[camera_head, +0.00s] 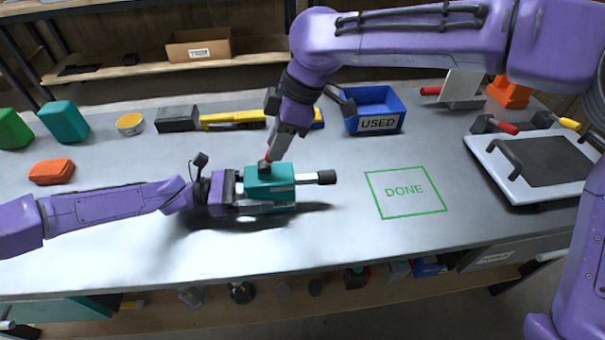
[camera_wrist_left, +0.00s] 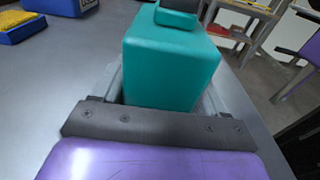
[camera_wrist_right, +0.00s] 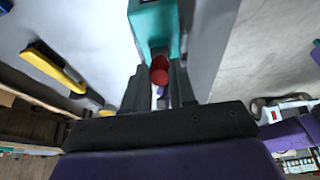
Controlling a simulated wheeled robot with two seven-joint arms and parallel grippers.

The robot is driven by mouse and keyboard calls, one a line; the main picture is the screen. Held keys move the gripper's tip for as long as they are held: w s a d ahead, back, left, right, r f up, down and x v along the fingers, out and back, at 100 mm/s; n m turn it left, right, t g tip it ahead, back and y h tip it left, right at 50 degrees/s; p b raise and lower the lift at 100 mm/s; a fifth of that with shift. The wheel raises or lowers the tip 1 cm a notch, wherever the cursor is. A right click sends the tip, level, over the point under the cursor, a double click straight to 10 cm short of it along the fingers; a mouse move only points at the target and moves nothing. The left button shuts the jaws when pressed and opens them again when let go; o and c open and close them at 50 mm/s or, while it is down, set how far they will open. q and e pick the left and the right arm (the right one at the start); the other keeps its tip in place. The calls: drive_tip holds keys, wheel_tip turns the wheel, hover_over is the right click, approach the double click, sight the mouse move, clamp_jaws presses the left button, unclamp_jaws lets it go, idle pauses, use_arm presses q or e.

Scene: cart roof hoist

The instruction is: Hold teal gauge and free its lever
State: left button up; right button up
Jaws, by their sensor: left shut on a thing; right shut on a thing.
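The teal gauge (camera_head: 258,171) is a teal block with a dark-tipped rod (camera_head: 325,177) pointing right in the head view. My left gripper (camera_head: 240,190) is shut on the gauge's body from the left; the teal body (camera_wrist_left: 172,60) fills the space between its fingers in the left wrist view. My right gripper (camera_head: 272,158) comes down from above onto the top of the gauge. It is shut on a red-tipped lever (camera_wrist_right: 159,70), seen between its fingers in the right wrist view. The fingers hide part of the lever. I cannot tell whether the gauge touches the table.
The green DONE square (camera_head: 405,191) is empty on the table. A blue USED bin (camera_head: 375,112) stands behind it. A white tray (camera_head: 535,165) with a dark handle is at right. A yellow-handled tool (camera_head: 232,120), orange block (camera_head: 52,171) and teal block (camera_head: 64,121) lie toward the back left.

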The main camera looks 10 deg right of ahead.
drive_tip(key=shift+a+r, duration=0.1)
drive_tip(key=shift+a, duration=0.05)
drive_tip(key=shift+a+r, duration=0.1)
drive_tip(key=shift+a, duration=0.45)
drive_tip(key=shift+a+r, duration=0.1)
drive_tip(key=shift+a, duration=0.05)
drive_tip(key=o, duration=0.9)
drive_tip(key=shift+c, duration=0.2)
drive_tip(key=v, duration=0.6)
drive_tip(key=shift+o, duration=0.2)
